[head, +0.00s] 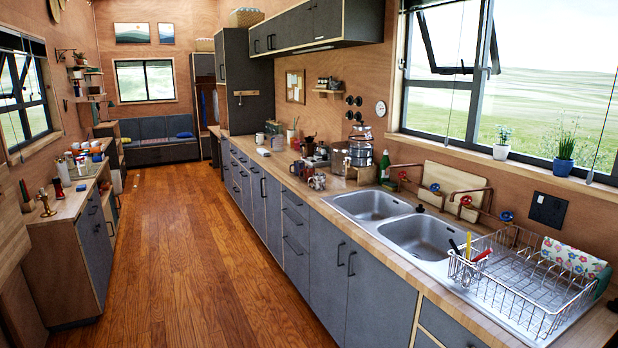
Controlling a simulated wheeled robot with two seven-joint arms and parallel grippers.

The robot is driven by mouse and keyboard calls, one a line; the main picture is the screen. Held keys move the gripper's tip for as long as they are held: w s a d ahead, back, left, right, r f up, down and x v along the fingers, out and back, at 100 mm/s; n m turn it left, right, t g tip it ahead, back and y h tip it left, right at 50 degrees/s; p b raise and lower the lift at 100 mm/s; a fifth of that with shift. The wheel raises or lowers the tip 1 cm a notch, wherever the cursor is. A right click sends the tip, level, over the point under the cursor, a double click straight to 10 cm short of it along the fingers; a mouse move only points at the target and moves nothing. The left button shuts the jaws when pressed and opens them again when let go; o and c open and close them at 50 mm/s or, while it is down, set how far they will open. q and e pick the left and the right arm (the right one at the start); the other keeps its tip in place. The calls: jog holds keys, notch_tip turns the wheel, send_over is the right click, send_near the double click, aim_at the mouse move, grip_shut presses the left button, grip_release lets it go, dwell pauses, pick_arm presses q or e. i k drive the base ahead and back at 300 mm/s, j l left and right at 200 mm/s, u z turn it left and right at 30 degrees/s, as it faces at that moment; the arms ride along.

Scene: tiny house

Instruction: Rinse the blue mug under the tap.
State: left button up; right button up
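The double sink has a far basin (370,206) and a near basin (424,238), both steel, set in the right counter. Copper tap pipes (460,193) with red and blue round handles run along the wall behind it. I see no mug in either basin. I cannot pick out a blue mug with certainty. Small cups and jars, too small to tell apart, stand on the left counter (86,180), and a pale mug (260,138) stands far along the right counter. Neither of my grippers is in view.
A wire dish rack (515,280) with brushes and a floral cloth (574,258) fills the near right counter. A cutting board (453,186) leans behind the sink. Jars, a green bottle (385,165) and a glass dispenser crowd the counter beyond. The wooden floor (190,250) between counters is clear.

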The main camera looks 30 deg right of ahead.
aim_at(507, 218)
jog(key=z, duration=1.9)
jog(key=i+j+z, duration=0.1)
jog(key=i+j, duration=0.3)
jog(key=i+j+z, duration=0.1)
jog(key=i+j, duration=0.3)
jog(key=j, duration=0.2)
jog(key=i+j+z, duration=0.15)
jog(key=i+j, duration=0.2)
jog(key=j, duration=0.15)
